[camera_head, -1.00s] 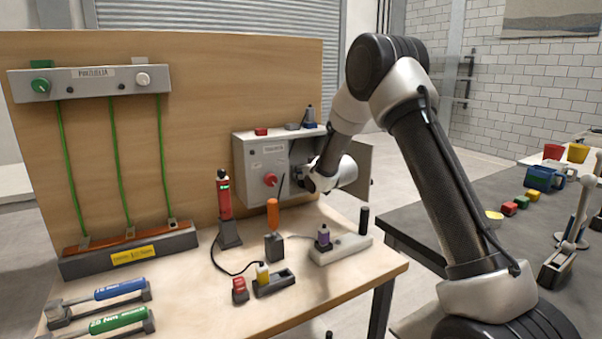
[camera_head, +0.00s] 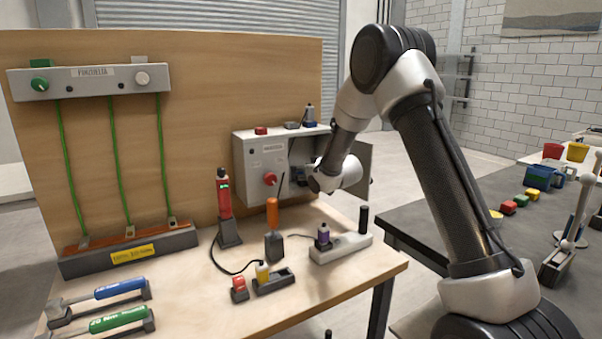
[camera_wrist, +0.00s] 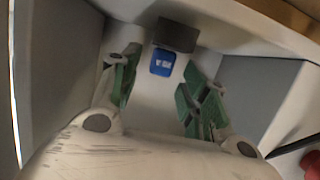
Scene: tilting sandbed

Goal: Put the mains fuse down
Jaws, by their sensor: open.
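A small blue block (camera_wrist: 162,62) with a pale label sits against a dark grey block (camera_wrist: 177,35) inside the open grey cabinet (camera_head: 262,160). It may be the mains fuse; I cannot read its label. My gripper (camera_wrist: 160,78) is open, its green-padded fingers spread on either side, short of the blue block, with a gap on both sides. In the head view my gripper (camera_head: 310,180) is at the cabinet's opening, and it hides much of the inside.
The cabinet door (camera_head: 363,172) stands open on the right. A red knob (camera_head: 270,178) is on the cabinet front.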

